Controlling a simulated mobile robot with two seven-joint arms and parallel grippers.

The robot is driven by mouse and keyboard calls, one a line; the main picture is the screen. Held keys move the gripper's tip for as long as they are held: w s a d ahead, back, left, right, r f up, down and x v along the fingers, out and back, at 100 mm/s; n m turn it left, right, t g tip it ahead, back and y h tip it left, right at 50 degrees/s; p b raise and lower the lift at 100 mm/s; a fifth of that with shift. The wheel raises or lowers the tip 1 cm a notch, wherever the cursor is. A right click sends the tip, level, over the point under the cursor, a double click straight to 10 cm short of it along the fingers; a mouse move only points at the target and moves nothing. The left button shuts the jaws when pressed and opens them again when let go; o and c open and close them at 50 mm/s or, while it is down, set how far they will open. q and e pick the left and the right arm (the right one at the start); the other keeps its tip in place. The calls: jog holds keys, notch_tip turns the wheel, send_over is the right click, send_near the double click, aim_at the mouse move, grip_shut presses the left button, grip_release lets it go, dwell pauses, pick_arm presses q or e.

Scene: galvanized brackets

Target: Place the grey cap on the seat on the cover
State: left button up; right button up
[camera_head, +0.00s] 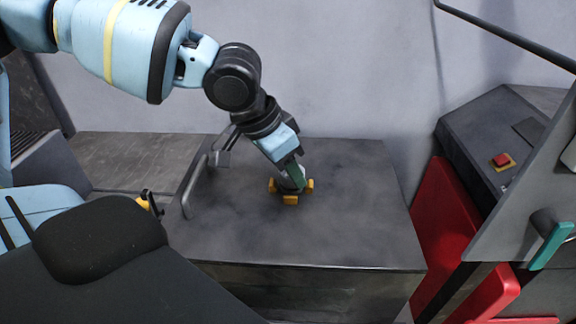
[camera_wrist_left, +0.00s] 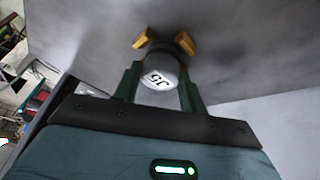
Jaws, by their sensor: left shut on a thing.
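The grey cap (camera_wrist_left: 158,77), with a pale face marked "J5", is between the green fingers of my left gripper (camera_head: 293,176) in the wrist view. The gripper is shut on it. In the head view the fingers point down onto the seat, a dark round part with yellow lugs (camera_head: 290,199) on the dark grey cover (camera_head: 345,225). In the wrist view the yellow lugs (camera_wrist_left: 144,38) show just beyond the cap. The cap is at the seat, but I cannot tell whether it rests fully in it. My fingers largely hide it in the head view.
A bent grey handle (camera_head: 188,190) stands on the left of the cover. At the right are a dark box with a red button (camera_head: 502,159), red panels (camera_head: 443,215) and a teal grip (camera_head: 549,246). The cover's front and right surface is clear.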

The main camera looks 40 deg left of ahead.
pick_arm(q)
jog(key=shift+f, duration=0.1)
jog(key=o, duration=1)
pick_arm(e)
jog(key=shift+s+d+f, duration=0.1)
pick_arm(q)
jog(key=shift+r, duration=0.2)
jog(key=shift+s+a+r, duration=0.1)
jog(key=shift+r, duration=0.25)
jog(key=shift+p+v, duration=0.6)
jog(key=shift+v, duration=5)
pick_arm(e)
jog(key=shift+w+d+r, duration=0.15)
jog(key=shift+w+r, duration=0.6)
jog(key=shift+r, duration=0.05)
